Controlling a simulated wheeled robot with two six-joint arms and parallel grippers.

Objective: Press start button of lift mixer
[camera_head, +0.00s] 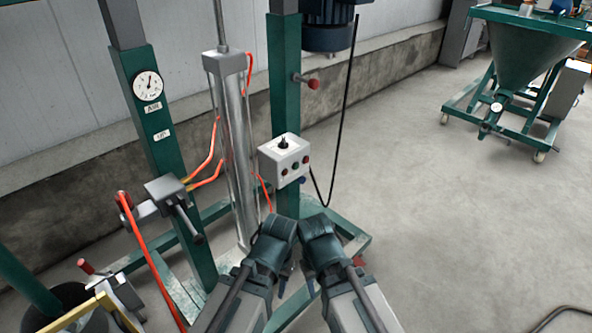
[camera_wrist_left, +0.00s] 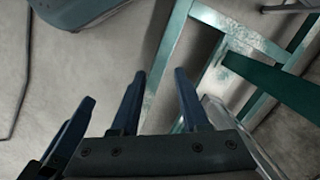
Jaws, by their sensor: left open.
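The lift mixer has a green post (camera_head: 284,75) and a motor housing (camera_head: 328,30). Its white control box (camera_head: 270,162) has a black knob (camera_head: 283,143) on top. Its front carries a dark red button (camera_head: 284,172), a green button (camera_head: 295,166) and a red button (camera_head: 306,159). My left gripper (camera_head: 282,276) is below the box, apart from it; its blue fingers show open and empty in the left wrist view (camera_wrist_left: 130,85). My right gripper (camera_head: 308,282) is beside it, mostly hidden by its wrist. The box is not visible in the left wrist view.
A silver cylinder (camera_head: 237,150) with orange hoses stands left of the box. A green post (camera_head: 150,120) with a gauge (camera_head: 147,86) is farther left. A black cable (camera_head: 346,95) hangs to the right. A hopper cart (camera_head: 528,60) stands at back right; floor between is clear.

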